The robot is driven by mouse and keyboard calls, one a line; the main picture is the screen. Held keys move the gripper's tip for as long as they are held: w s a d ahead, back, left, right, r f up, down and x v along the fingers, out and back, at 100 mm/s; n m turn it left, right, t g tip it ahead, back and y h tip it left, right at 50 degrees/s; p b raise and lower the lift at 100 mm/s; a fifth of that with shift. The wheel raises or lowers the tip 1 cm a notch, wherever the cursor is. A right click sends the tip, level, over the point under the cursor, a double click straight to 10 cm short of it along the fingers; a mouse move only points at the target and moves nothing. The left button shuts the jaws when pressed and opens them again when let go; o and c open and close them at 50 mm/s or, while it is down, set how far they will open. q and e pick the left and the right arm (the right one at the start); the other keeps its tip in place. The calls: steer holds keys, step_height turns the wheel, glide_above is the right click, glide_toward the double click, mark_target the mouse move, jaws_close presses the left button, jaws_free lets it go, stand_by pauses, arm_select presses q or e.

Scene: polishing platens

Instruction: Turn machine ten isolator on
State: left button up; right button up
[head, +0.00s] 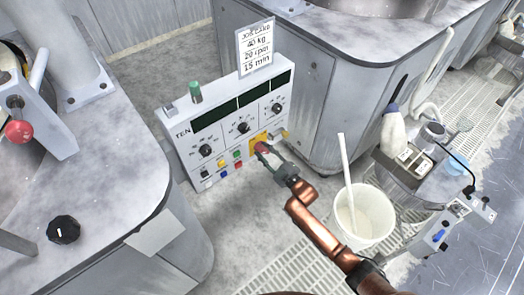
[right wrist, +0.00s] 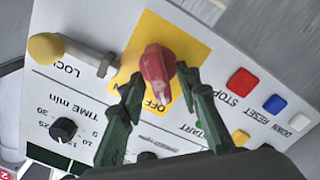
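Machine ten's control box (head: 222,128), marked TEN, stands in the middle of the head view. Its isolator is a red knob (right wrist: 156,66) on a yellow plate (right wrist: 190,42) at the panel's lower right. The word OFF is readable on the plate beside the knob in the right wrist view. My right gripper (head: 262,149) is at the isolator. In the right wrist view its two dark green fingertips (right wrist: 158,80) lie on both sides of the red knob and appear to touch it. The gripper hides part of the isolator in the head view. My left gripper is out of view.
Coloured push buttons (head: 222,172) and dials (head: 243,128) crowd the panel near the isolator. A yellow-ended lock part (right wrist: 48,47) sits beside the plate. A white bucket (head: 364,215) with a stick stands right of my arm. Machine bodies flank the box left and behind.

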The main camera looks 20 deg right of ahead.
steer(key=shift+w+a, duration=0.1)
steer(key=shift+w, duration=0.25)
jaws_close()
stand_by(0.3)
